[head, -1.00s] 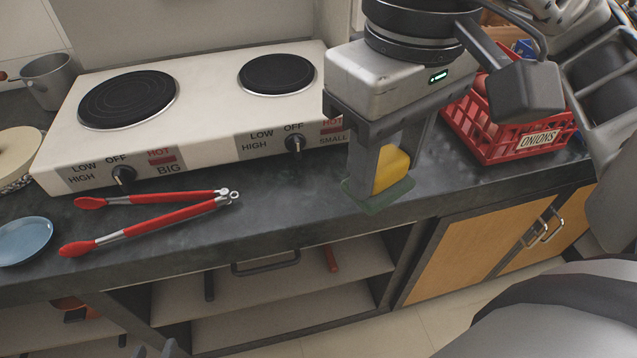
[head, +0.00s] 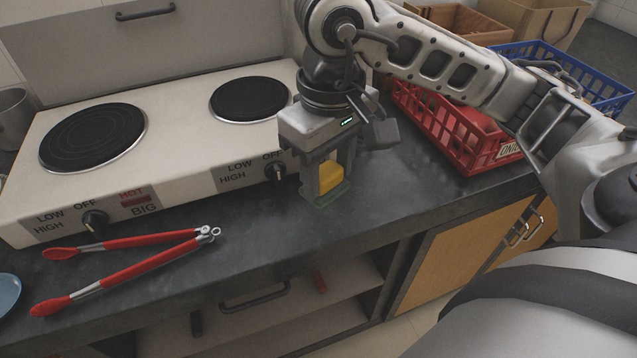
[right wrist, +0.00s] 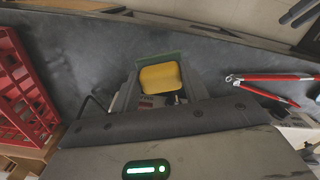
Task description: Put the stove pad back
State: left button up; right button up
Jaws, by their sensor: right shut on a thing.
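The stove pad is a yellow sponge (head: 323,180) with a green layer (head: 332,194) on its underside. My right gripper (head: 325,188) points down over the counter, just right of the stove's front corner, and is shut on the pad. The pad is at or just above the counter; I cannot tell if it touches. In the right wrist view the yellow block (right wrist: 160,78) sits between the fingers, with the green layer (right wrist: 162,57) beyond it. The white two-burner stove (head: 185,160) stands to the left. My left gripper is not in view.
Red-handled tongs (head: 150,263) lie open on the dark counter (head: 400,205) in front of the stove. A red crate (head: 455,135) stands at the right, with a blue crate (head: 590,75) behind. A blue plate (head: 6,293) is at the left edge. Counter between gripper and red crate is clear.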

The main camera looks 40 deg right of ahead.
jog(key=w+f, duration=0.2)
jog(key=f, duration=0.1)
jog(key=w+d+f, duration=0.1)
jog(key=f, duration=0.1)
jog(key=shift+w, duration=0.3)
notch_tip(320, 180, down, 3)
jog(key=shift+w+d+f, duration=0.1)
jog(key=shift+w, duration=0.05)
jog(key=shift+f, duration=0.35)
jog(key=o, duration=1)
jog(key=shift+r, duration=0.1)
jog(key=shift+c, duration=0.2)
jog(key=shift+r, duration=0.1)
jog(key=shift+r+p, duration=0.3)
jog(key=shift+p, duration=0.1)
notch_tip(320, 180, up, 12)
jog(key=shift+f, duration=0.2)
